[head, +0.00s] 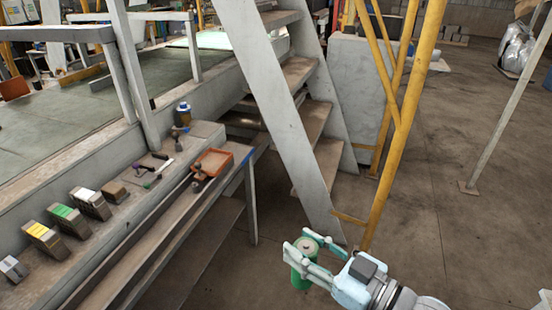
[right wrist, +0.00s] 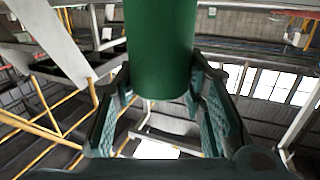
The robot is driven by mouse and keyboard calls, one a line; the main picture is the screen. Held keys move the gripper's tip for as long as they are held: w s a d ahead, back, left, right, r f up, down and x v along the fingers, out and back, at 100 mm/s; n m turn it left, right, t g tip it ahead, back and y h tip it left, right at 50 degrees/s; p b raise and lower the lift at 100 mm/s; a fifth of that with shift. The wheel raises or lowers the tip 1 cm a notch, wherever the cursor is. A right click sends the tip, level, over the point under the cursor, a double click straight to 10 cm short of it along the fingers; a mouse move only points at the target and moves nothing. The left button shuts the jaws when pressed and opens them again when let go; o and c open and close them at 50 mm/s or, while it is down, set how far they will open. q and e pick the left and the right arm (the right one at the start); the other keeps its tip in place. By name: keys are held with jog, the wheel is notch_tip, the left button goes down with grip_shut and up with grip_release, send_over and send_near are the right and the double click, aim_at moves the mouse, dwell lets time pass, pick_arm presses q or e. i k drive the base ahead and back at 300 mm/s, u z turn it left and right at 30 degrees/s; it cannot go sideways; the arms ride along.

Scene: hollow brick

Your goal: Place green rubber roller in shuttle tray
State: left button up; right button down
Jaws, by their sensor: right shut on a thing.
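The green rubber roller (head: 301,279) is held upright between the fingers of my right gripper (head: 303,254), over the floor at the lower middle of the head view. Its grey round top end shows above the fingers. In the right wrist view the green roller (right wrist: 161,50) fills the upper middle, between the two fingers (right wrist: 161,95). An orange-rimmed tray (head: 228,151), which looks like the shuttle tray, sits on the bench to the left. The roller is well apart from it. My left gripper is out of view.
The bench (head: 150,210) carries several blocks with coloured labels, a blue-topped bottle (head: 184,112) and small tools. Steep metal stairs (head: 265,90) and a yellow post (head: 405,110) stand behind my right gripper. Open floor (head: 470,220) lies to the right.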

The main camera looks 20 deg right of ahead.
aim_at(209, 167)
jog(key=z, duration=0.15)
jog(key=i, duration=1.25)
jog(key=u, duration=1.25)
